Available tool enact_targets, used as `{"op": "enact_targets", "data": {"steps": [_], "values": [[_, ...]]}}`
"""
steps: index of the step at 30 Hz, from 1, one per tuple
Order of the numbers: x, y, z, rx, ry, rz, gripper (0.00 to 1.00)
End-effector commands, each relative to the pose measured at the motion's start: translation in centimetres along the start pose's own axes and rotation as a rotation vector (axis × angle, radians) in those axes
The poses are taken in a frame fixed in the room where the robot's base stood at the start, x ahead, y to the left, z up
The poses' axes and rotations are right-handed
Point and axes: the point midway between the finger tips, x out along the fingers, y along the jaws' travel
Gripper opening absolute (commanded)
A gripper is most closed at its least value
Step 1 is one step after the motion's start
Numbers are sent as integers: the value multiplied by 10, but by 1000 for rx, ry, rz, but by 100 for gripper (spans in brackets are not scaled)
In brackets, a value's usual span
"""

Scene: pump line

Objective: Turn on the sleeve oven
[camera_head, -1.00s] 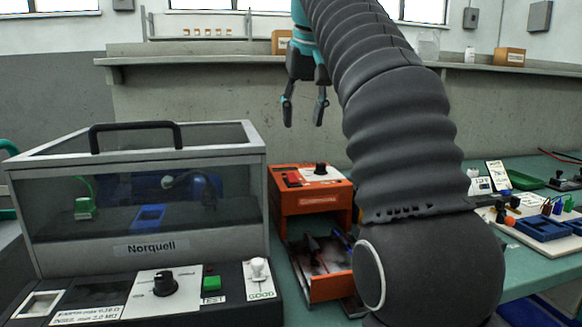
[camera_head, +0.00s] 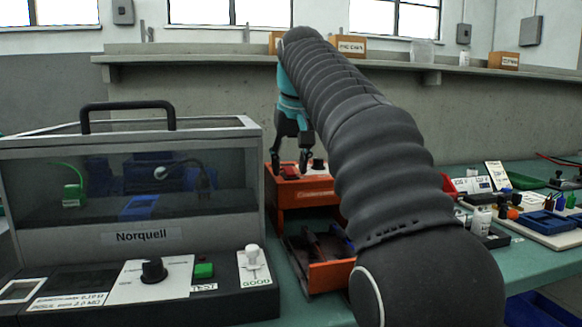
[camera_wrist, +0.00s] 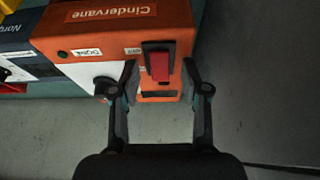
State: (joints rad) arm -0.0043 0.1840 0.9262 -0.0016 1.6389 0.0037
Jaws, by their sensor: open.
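An orange box (camera_head: 300,193), seemingly the sleeve oven, stands behind an open orange tray. In the wrist view its orange body (camera_wrist: 66,27) reads "Cindervane". Its top holds a red rocker switch (camera_wrist: 160,66) in a black housing, and a white panel with a black knob (camera_wrist: 105,88). My gripper (camera_head: 290,168) is open, low over the box's top. In the wrist view my gripper (camera_wrist: 160,78) has its fingers on either side of the switch, with nothing held. I cannot tell whether a fingertip touches the box, or the switch's on or off position.
A Norquell tester (camera_head: 140,237) with a clear hood and black handle stands close left of the orange box. An orange tray (camera_head: 330,276) with dark parts lies in front. Small bottles and a blue tray (camera_head: 545,225) are on the green bench at right. A wall stands behind.

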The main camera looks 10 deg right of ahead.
Motion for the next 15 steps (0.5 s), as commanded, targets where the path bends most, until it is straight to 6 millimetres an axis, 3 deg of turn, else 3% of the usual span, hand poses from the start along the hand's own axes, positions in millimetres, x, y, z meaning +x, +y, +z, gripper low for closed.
{"op": "enact_targets", "data": {"steps": [7,13,15], "values": [[1,0,0,0,0,0,46],[0,0,0,0,0,0,0],[0,0,0,0,0,0,0]]}}
